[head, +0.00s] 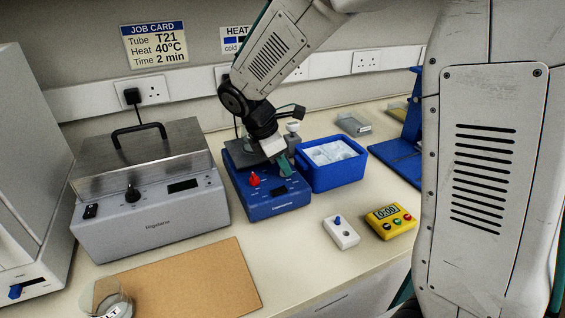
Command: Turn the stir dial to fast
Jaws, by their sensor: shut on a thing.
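A blue hotplate stirrer (272,205) stands on the bench in the middle of the head view. A red dial (254,180) shows on the left of its sloping front panel, with a small dark display to the right of it. My gripper (285,165) reaches down from above, its teal fingers at the right part of the panel. It is shut on what appears to be the stir dial, which the fingers hide. The dial's pointer and the setting it stands at cannot be seen. The panel's markings are too small to read.
A grey water bath (150,222) with a lid stands left. A blue ice tub (335,178) sits close on the stirrer's right. A white switch box (341,234) and a yellow timer (391,220) lie in front right. A brown mat (185,285) and glass beaker (108,300) are front left.

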